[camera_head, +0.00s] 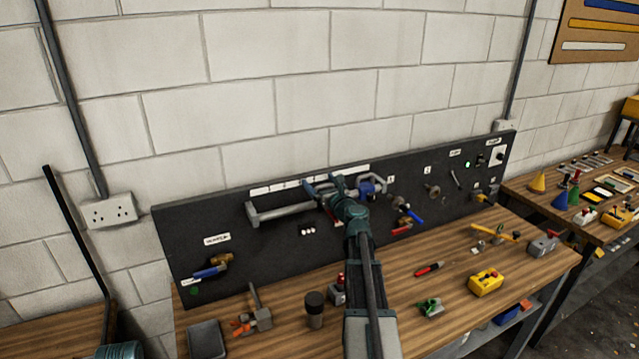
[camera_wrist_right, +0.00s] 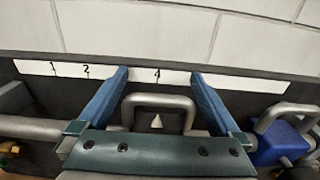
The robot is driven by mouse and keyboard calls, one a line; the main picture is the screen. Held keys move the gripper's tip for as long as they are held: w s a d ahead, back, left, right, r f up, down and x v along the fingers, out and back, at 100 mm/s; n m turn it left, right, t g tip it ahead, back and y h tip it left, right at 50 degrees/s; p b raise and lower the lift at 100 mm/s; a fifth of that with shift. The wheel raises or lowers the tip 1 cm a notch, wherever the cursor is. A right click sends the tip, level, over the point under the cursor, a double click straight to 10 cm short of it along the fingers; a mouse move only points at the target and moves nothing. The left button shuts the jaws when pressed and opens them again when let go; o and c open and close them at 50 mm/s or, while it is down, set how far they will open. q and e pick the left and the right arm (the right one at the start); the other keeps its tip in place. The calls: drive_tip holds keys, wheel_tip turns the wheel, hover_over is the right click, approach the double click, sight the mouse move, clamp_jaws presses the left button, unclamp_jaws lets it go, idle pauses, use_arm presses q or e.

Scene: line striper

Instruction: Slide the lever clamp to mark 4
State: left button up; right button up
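A grey loop handle (camera_wrist_right: 160,101) on a dark plate, with a white pointer (camera_wrist_right: 156,122), stands between my right gripper's fingers in the right wrist view. It appears to be the lever clamp. The pointer lies almost directly below mark 4 (camera_wrist_right: 157,76) on the white scale strip (camera_wrist_right: 225,82). Marks 1 and 2 show to the left; mark 3 is hidden by the left finger. My right gripper (camera_wrist_right: 161,78) is open, one finger each side of the handle; I cannot tell whether they touch it. In the head view my right gripper (camera_head: 322,188) largely hides the clamp. My left gripper is not in view.
A grey rail (camera_head: 285,214) runs left from the clamp along the black panel (camera_head: 180,232). A blue block (camera_wrist_right: 275,143) with a grey handle stands close on the right. The wooden bench (camera_head: 400,290) below holds several tools and a yellow box (camera_head: 486,283).

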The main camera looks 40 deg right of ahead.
drive_tip(key=v, duration=1.3)
drive_tip(key=shift+s, duration=0.4)
drive_tip(key=x, duration=1.3)
drive_tip(key=shift+w, duration=0.45)
drive_tip(key=shift+a, duration=0.1)
